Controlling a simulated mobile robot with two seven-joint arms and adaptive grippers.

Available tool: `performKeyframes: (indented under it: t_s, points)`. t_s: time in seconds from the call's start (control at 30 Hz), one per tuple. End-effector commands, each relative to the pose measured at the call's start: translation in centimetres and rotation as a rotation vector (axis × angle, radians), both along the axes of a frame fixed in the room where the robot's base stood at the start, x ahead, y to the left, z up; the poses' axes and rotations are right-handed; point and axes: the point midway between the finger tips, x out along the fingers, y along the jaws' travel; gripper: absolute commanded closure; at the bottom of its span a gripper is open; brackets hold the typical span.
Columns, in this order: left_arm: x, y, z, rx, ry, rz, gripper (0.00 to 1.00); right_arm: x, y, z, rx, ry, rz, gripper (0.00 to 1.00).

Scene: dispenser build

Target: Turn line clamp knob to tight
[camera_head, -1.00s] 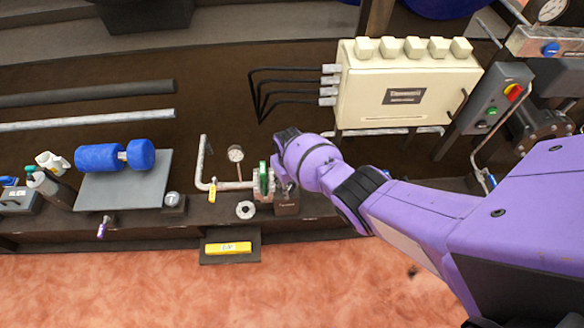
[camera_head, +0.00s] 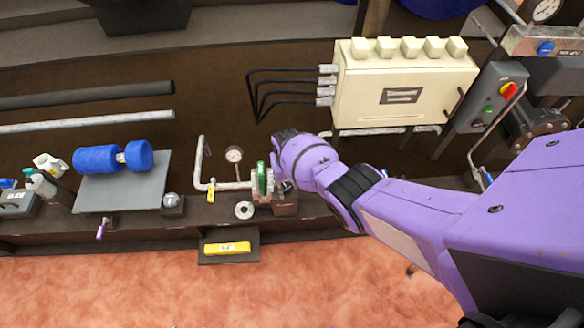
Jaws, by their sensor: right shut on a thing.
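The pipe line (camera_head: 228,186) runs along the bench edge and ends at a fitting with a green part (camera_head: 261,178). My right arm reaches in from the right, and its purple wrist hides most of the clamp area. My right gripper (camera_head: 284,184) is at the right side of the green part, above a dark block (camera_head: 285,205). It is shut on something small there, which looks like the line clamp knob. The knob itself is mostly hidden, and its setting cannot be read. My left gripper is out of view.
A pressure gauge (camera_head: 234,155) stands on the pipe just left of the clamp. A cream electrical box (camera_head: 404,88) stands behind my wrist. A yellow level (camera_head: 227,248) lies on a low shelf in front. A blue cylinder (camera_head: 97,159) rests on a grey plate at left.

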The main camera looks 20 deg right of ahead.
Motion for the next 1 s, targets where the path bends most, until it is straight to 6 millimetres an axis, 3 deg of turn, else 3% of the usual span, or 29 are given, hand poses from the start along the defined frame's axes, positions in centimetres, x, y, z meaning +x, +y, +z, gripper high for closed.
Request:
performKeyframes:
  t_s: [0.07,0.1,0.2,0.67,0.87,1.0]
  points:
    - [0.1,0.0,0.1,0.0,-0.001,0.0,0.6,0.6,-0.7,0.4,-0.012,-0.01,0.0,0.95]
    - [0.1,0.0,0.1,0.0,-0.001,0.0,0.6,0.6,-0.7,0.4,-0.012,-0.009,0.001,0.65]
    - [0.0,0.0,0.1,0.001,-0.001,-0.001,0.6,0.6,-0.7,0.4,-0.011,-0.009,0.001,0.55]
    - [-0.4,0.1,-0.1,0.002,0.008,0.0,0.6,0.3,-0.3,0.4,-0.005,-0.005,0.001,0.55]
    - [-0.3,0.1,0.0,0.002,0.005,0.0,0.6,0.2,-0.3,1.8,-0.005,-0.006,0.001,0.55]
    - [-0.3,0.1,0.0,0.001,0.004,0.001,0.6,0.2,-0.4,3.8,-0.005,-0.007,0.002,0.55]
